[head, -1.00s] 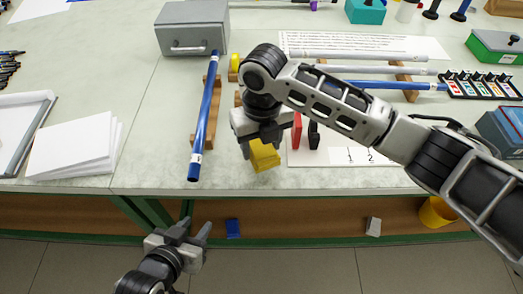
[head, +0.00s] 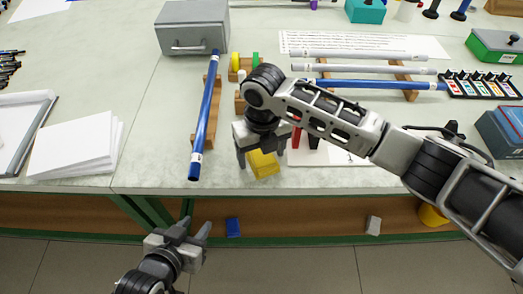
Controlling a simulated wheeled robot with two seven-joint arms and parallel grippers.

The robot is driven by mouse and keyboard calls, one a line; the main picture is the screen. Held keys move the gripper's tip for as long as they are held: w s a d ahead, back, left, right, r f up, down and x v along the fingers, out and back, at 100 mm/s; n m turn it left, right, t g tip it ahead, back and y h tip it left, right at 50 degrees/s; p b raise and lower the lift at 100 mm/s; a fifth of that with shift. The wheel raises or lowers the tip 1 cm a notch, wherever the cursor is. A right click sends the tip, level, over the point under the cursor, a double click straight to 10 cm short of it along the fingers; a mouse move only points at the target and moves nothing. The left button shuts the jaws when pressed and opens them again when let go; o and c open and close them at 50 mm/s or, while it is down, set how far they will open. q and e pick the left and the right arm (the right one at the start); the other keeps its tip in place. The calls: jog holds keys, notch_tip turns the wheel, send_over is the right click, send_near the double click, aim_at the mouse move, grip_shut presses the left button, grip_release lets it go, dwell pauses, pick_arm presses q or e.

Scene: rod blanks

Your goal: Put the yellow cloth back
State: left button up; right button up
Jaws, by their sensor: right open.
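The yellow cloth (head: 263,165) is a small folded block at the front part of the table, near its edge. My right gripper (head: 261,160) is directly over it, pointing down, with its jaws open and a finger on either side of the cloth. I cannot tell whether the fingers touch it or whether its underside is fully on the table. My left gripper (head: 193,230) is open and empty, in front of the table edge and below the tabletop.
A blue rod (head: 205,125) lies on a wooden rest to the left of the cloth. More rods (head: 370,84) lie on rests behind my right arm. A grey box (head: 193,28) stands at the back, and white paper (head: 72,148) lies left. The tabletop (head: 145,150) between paper and blue rod is clear.

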aim_at(261, 155)
notch_tip(261, 155, up, 12)
jog(key=shift+r, duration=0.2)
jog(key=shift+d, duration=0.1)
dwell(0.5)
jog(key=s+d+f+m+t+y, duration=0.15)
jog(key=s+f+m+y, duration=0.55)
jog(key=m, duration=1.2)
jog(key=s+d+f+m+t+h, duration=0.1)
jog(key=s+d+f+m+h, duration=0.2)
jog(key=s+d+m, duration=0.55)
jog(key=s+d+f+m+t+h, duration=0.1)
jog(key=s+d+f+m+h, duration=0.3)
jog(key=d+m, duration=0.65)
jog(key=w+a+f+t+y, duration=0.2)
jog(key=w+a+f+t, duration=0.3)
jog(key=a+f+t, duration=0.1)
jog(key=shift+f+t+y, duration=0.3)
jog(key=shift+t+y, duration=0.05)
jog(key=shift+y, duration=0.05)
